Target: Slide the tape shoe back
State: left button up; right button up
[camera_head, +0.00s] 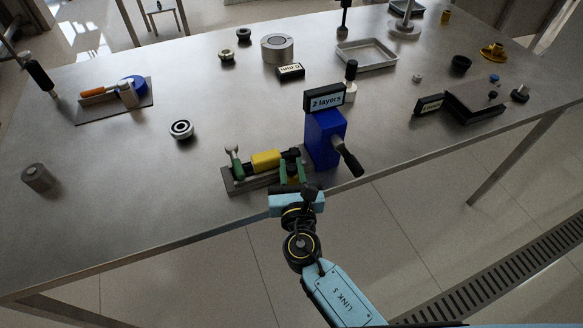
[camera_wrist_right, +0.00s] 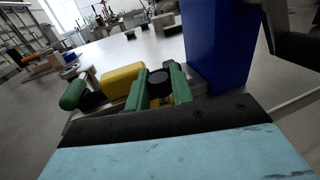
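A low grey fixture (camera_head: 240,185) lies near the table's front edge. I cannot tell for certain which part is the tape shoe. My right gripper (camera_head: 292,170) reaches the fixture's right part from the front. In the wrist view its green fingers (camera_wrist_right: 158,88) stand apart on both sides of a round black knob (camera_wrist_right: 159,80). Whether they press on it is unclear. My left gripper is out of view.
A blue post (camera_head: 323,140) with a "2 layers" sign (camera_head: 325,98) and a dark side handle (camera_head: 347,157) stands close to the right of my gripper. A ring (camera_head: 181,129) lies behind left and a cylinder (camera_head: 38,178) far left. The table between them is clear.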

aim_at(296, 173)
grip_shut()
jog(key=shift+s+d+p, duration=0.25)
jog(key=shift+s+d, duration=0.05)
jog(key=shift+s, duration=0.5)
jog(key=shift+s+d+p, duration=0.2)
jog(key=shift+s+d, duration=0.05)
jog(key=shift+s, duration=0.55)
jog(key=o, duration=0.7)
grip_release()
jog(key=shift+s, duration=0.1)
jog(key=s+d, duration=0.1)
jog(key=s, duration=1.2)
jog(key=shift+b, duration=0.45)
